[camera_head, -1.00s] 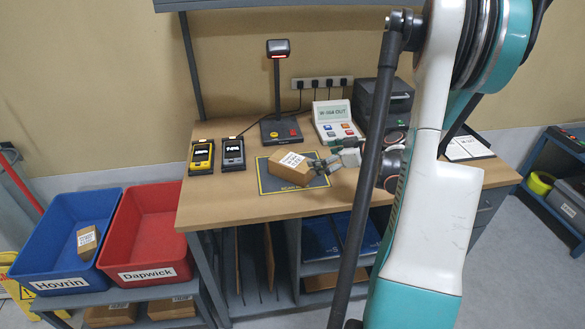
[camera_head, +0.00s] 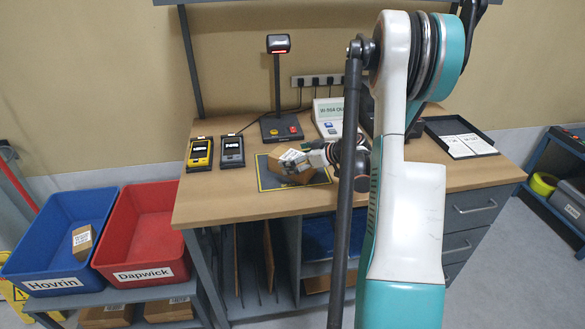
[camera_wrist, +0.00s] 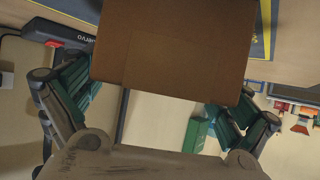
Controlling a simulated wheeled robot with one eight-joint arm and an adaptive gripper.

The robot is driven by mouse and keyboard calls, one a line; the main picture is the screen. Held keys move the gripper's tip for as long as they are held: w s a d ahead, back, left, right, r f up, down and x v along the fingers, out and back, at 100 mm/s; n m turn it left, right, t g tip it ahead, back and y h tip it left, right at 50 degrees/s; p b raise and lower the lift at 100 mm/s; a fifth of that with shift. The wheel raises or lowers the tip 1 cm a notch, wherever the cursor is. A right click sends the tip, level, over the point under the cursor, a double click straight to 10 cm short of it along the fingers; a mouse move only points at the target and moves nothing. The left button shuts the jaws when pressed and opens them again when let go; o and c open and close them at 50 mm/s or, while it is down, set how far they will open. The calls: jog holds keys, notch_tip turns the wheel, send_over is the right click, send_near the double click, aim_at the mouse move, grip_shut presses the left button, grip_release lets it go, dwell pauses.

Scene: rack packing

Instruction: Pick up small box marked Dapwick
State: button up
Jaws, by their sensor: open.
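A small brown cardboard box (camera_head: 282,166) with a white label sits on the dark scan mat (camera_head: 312,181) on the workbench. Its label is too small to read in the head view. My gripper (camera_head: 304,160) is at the box's right side, partly covering it. In the wrist view the box (camera_wrist: 175,45) fills the top middle between the two green-padded fingers of my gripper (camera_wrist: 160,88). The red bin marked Dapwick (camera_head: 142,275) looks empty.
A blue bin marked Hovrin (camera_head: 55,284) holds a small box (camera_head: 82,239). Two handheld devices (camera_head: 232,151) lie left of the mat. A scanner stand (camera_head: 277,90) rises behind it. A label machine (camera_head: 328,118) and a black tray (camera_head: 460,138) are to the right.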

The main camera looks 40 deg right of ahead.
jog(key=shift+w+a+f, duration=0.15)
jog(key=shift+w+f, duration=0.15)
jog(key=shift+w, duration=0.3)
jog(key=shift+c, duration=0.5)
jog(key=shift+s, duration=0.1)
jog(key=c, duration=1.2)
jog(key=shift+r, duration=0.1)
jog(key=shift+c, duration=0.3)
